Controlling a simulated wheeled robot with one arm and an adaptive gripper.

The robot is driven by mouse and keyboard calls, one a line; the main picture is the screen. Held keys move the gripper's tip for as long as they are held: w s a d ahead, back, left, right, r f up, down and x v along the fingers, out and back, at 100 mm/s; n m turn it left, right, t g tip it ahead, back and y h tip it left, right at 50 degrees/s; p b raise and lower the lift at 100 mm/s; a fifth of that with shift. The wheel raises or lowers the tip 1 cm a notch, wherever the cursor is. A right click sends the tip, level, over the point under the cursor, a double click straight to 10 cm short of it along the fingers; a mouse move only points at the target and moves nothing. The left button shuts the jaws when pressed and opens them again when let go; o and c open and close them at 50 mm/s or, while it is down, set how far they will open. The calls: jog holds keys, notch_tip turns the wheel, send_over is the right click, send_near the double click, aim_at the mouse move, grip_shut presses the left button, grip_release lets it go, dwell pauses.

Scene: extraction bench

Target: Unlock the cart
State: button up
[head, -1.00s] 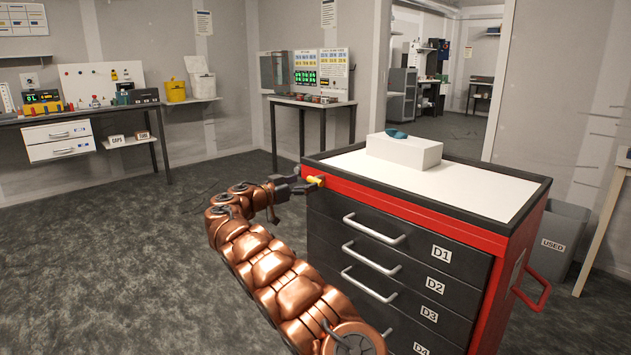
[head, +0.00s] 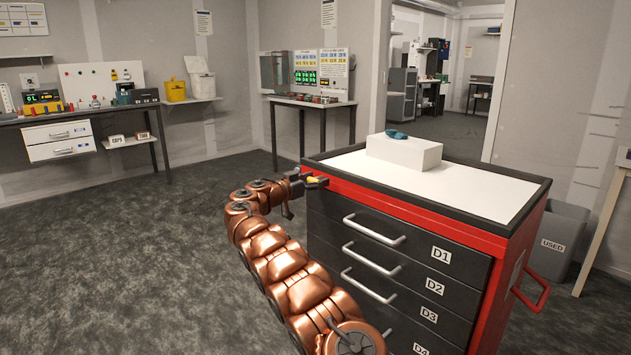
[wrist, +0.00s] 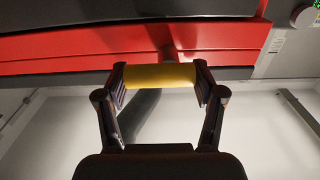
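The cart (head: 400,235) is a red and black drawer cabinet with a pale top, standing at the right of the head view. A yellow handle (head: 313,181) sticks out at its upper front left corner, on the red band; it also shows in the wrist view (wrist: 160,76). My gripper (head: 318,183) is at this handle. In the wrist view, my gripper (wrist: 160,84) has one finger pad at each end of the yellow handle, which fills the gap between them. In the head view the fingers partly hide the handle.
A white block (head: 403,153) with a teal item (head: 397,134) sits on the cart top. A grey bin (head: 560,242) stands right of the cart. Benches line the back wall. The floor (head: 110,260) at left is clear.

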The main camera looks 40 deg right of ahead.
jog(key=c, duration=0.7)
jog(key=n+b, duration=0.1)
jog(key=n, duration=0.2)
jog(key=shift+w, duration=0.1)
jog(key=n, duration=0.4)
jog(key=shift+w+r+p, duration=0.2)
jog(key=shift+r+p, duration=0.1)
jog(key=shift+p, duration=0.1)
jog(key=n+p, duration=0.1)
jog(key=n, duration=0.1)
jog(key=n+p, duration=0.1)
jog(key=n, duration=0.1)
jog(key=n+p, duration=0.1)
jog(key=n, duration=0.1)
jog(key=shift+w, duration=0.3)
jog(key=shift+w+f+n+p, duration=0.1)
jog(key=shift+n+p, duration=0.8)
jog(key=shift+n, duration=0.35)
jog(key=shift+w+f+n+p, duration=0.1)
jog(key=shift+n+p, duration=0.75)
jog(key=shift+n, duration=0.4)
